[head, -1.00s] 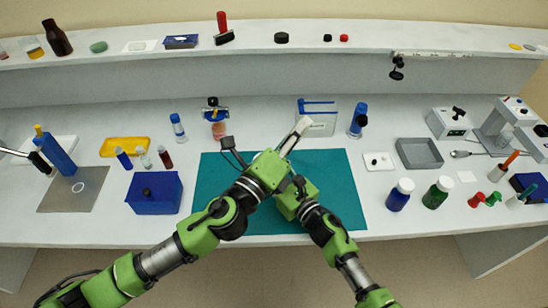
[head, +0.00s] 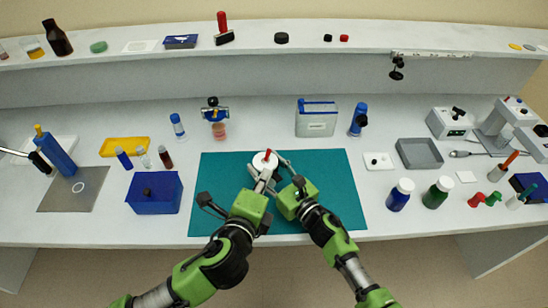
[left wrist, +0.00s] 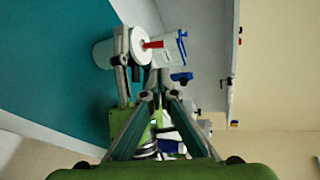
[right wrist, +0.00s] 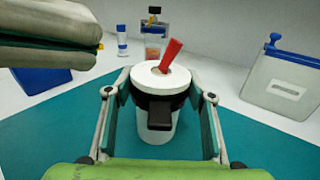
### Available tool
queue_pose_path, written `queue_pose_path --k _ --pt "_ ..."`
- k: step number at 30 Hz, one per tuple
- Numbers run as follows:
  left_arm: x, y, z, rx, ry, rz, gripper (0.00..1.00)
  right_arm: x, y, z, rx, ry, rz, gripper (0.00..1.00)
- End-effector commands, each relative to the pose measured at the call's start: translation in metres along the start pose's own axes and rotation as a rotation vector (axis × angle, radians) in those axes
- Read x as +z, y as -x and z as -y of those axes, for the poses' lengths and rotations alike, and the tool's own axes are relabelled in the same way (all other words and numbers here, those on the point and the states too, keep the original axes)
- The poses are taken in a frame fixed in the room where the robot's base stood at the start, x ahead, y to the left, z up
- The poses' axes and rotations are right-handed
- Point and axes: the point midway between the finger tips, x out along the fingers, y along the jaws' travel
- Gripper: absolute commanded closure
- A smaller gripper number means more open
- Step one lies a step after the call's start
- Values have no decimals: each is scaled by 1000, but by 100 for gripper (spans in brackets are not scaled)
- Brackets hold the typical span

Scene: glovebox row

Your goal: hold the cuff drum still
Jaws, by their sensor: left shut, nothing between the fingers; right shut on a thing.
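The cuff drum (head: 261,165) is a white cylinder with a white round top, a red peg and a black band. It stands upright over the teal mat (head: 335,185). My right gripper (head: 279,172) is shut on it; in the right wrist view a finger lies along each side of the drum (right wrist: 160,138). My left gripper (head: 266,182) is shut and empty, close to the drum on its near side. In the left wrist view its fingertips (left wrist: 158,72) meet below the red peg; I cannot tell whether they touch the drum. My left fingers (right wrist: 50,40) also show in the right wrist view.
A clear box with a blue top (head: 317,118) and a blue-capped bottle (head: 358,119) stand behind the mat. A blue box (head: 154,192) is at its left. Blue and green bottles (head: 400,195) stand at its right. The mat's right half is bare.

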Motion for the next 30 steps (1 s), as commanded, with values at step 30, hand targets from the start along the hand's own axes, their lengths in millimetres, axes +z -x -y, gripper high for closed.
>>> queue_pose_path --k 30 --pt "0 -94 1 -2 0 -1 100 0 0 0 0 0 0 75"
